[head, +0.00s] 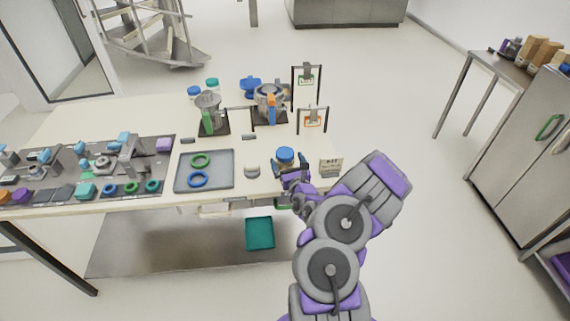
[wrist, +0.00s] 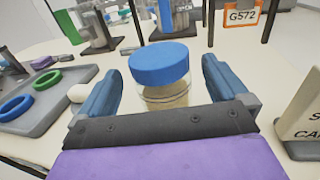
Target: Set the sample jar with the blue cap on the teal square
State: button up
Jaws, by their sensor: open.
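The clear sample jar with the blue cap (head: 285,155) stands upright near the front edge of the table. In the wrist view the jar (wrist: 163,75) shows pale tan contents and stands between the two blue fingers. My gripper (head: 291,180) is open around the jar, with a visible gap at the right finger; contact on the left is unclear. A teal square, tray-like piece (head: 259,233) lies low beneath the table front, on or near the lower shelf. Another blue-capped jar (head: 194,92) stands at the back of the table.
A grey tray (head: 233,178) with a green and a blue ring lies left of the jar. A small white rounded object (head: 252,170) sits between them. A sign card (head: 330,167) stands close on the right. Stands with apparatus (head: 270,105) are behind. Floor right of the table is clear.

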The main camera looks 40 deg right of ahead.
aim_at(283, 153)
jog(key=x, duration=0.1)
jog(key=b+x, duration=0.1)
jog(key=x, duration=0.1)
jog(key=b+x, duration=0.1)
jog(key=shift+w+d+f, duration=0.1)
jog(key=shift+w+f, duration=0.05)
jog(key=shift+f, duration=0.25)
jog(key=shift+w+d+r, duration=0.1)
jog(key=shift+w+d, duration=0.05)
jog(key=shift+w, duration=0.25)
grip_shut()
dwell(0.3)
